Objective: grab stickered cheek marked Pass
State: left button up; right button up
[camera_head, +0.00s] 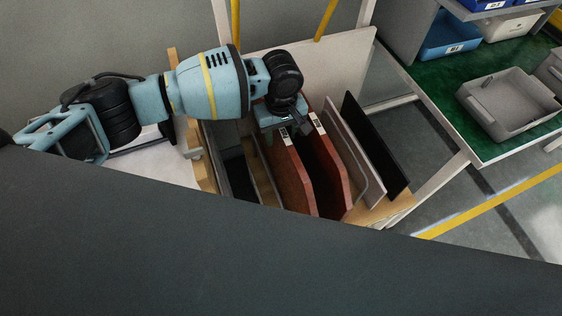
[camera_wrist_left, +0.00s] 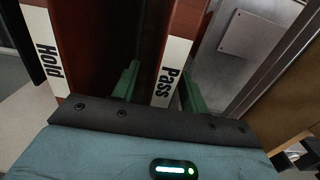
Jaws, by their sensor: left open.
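The red-brown cheek marked Pass (camera_head: 288,172) stands upright in the wooden rack; its white sticker reads Pass in the left wrist view (camera_wrist_left: 170,73). A second red-brown cheek (camera_head: 322,160) stands to its right in the head view; its sticker reads Hold in the left wrist view (camera_wrist_left: 46,50). My left gripper (camera_head: 277,135) is at the top edge of the Pass cheek. In the left wrist view its two green fingers (camera_wrist_left: 160,85) are apart, one on each side of the Pass cheek's edge. Whether either finger touches the cheek cannot be told. My right gripper is not in view.
A grey panel (camera_head: 352,150) and a black panel (camera_head: 375,145) stand to the right in the rack, with dark parts (camera_head: 236,170) to the left. A green-topped table (camera_head: 440,75) with a grey tray (camera_head: 508,100) stands at the right. A large dark surface covers the lower foreground.

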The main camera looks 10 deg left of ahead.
pick_arm(q)
jog(key=shift+f, duration=0.55)
grip_shut()
dwell(1.0)
jog(key=shift+r, duration=0.1)
